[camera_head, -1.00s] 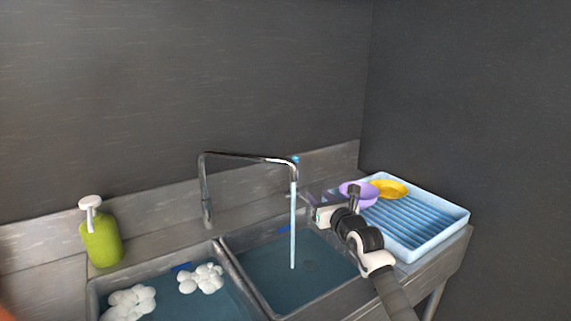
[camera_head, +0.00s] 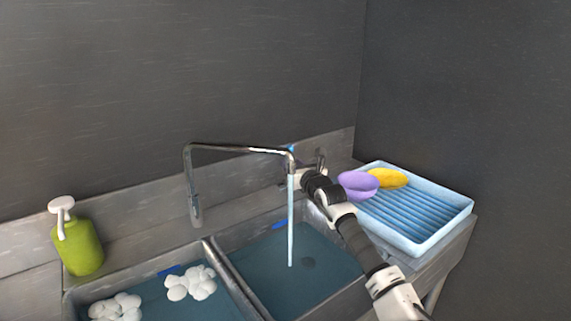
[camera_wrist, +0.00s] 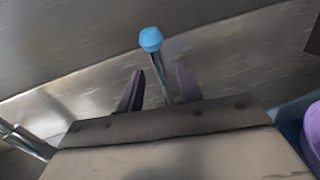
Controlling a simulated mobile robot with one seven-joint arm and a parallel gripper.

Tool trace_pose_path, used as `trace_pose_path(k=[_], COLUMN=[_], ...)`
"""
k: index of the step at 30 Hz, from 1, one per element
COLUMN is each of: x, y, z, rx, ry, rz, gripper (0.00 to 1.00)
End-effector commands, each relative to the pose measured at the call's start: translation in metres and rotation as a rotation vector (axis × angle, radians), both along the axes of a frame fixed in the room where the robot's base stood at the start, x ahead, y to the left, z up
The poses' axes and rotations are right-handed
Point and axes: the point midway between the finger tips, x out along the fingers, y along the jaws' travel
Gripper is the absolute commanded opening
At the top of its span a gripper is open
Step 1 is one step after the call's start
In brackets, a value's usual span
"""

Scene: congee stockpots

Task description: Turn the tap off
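The tap's chrome spout (camera_head: 238,149) arches over the right basin, and a stream of water (camera_head: 291,225) falls from it. A blue knob (camera_wrist: 151,39) on a thin metal lever (camera_wrist: 160,66) shows in the wrist view. The knob also shows small in the head view (camera_head: 291,149), beside the spout's end. My gripper (camera_wrist: 160,70) is open, with its two dark purple fingers on either side of the lever and the knob beyond the fingertips. I cannot tell whether a finger touches the lever. In the head view my gripper is partly hidden near the wall behind the stream.
The right basin (camera_head: 262,298) holds water. The left basin holds water and white foam (camera_head: 192,284). A green soap bottle (camera_head: 80,250) stands at left. A light blue drying rack (camera_head: 447,222) at right carries a purple bowl (camera_head: 357,185) and a yellow dish (camera_head: 390,178).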

Motion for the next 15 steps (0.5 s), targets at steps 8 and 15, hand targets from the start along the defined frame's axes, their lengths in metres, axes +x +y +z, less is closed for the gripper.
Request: trace_pose_path(k=[8,15], x=[0.036,0.047], y=[0.017,0.022], z=[-0.005,-0.002], rx=[-0.003,-0.001], ry=[0.000,0.000], rz=[0.000,0.000], gripper=[0.36,0.36])
